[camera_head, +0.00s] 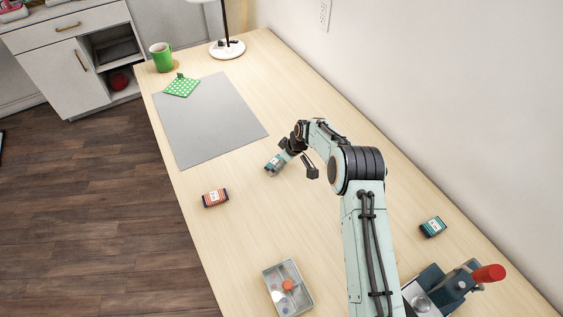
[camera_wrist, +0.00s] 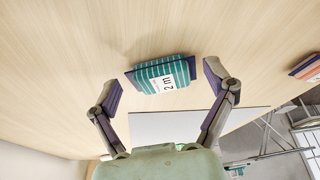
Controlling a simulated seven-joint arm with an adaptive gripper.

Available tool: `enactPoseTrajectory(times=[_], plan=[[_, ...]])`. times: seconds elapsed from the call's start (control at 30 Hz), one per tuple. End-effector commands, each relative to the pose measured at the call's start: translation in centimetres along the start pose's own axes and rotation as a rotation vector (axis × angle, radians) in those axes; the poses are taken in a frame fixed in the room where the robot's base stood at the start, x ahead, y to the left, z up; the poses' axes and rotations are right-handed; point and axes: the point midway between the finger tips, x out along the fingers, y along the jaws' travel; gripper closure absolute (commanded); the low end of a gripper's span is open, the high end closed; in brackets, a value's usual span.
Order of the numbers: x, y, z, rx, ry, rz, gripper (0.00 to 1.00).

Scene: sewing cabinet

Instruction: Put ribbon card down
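A teal striped ribbon card (camera_head: 275,163) with a white label lies on the wooden table, just past the near corner of the grey mat. In the wrist view the card (camera_wrist: 160,73) shows its "2 m" label and sits between and slightly beyond my fingertips. My gripper (camera_head: 299,159) is open beside the card in the head view. In the wrist view, gaps show between the card and both finger pads of the gripper (camera_wrist: 165,86). The card appears to rest on the table, though its underside is hidden.
An orange ribbon card (camera_head: 215,198) lies near the left edge, and another teal card (camera_head: 432,227) lies at right. A divided tray (camera_head: 288,288) and a red-handled device (camera_head: 450,288) stand in front. The grey mat (camera_head: 210,122) holds a green dotted cloth (camera_head: 181,87); a green mug (camera_head: 161,58) and lamp (camera_head: 227,47) stand behind.

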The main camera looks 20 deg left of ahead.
Motion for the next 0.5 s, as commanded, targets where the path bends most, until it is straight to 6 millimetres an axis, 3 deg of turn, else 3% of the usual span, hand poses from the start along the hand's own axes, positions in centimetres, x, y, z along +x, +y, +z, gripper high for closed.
enactPoseTrajectory(times=[0.3,0.5], plan=[[-0.5,0.0,-0.2,0.0,0.001,0.001,0.16],[-4.0,0.1,-0.2,0.0,0.002,0.002,0.16]])
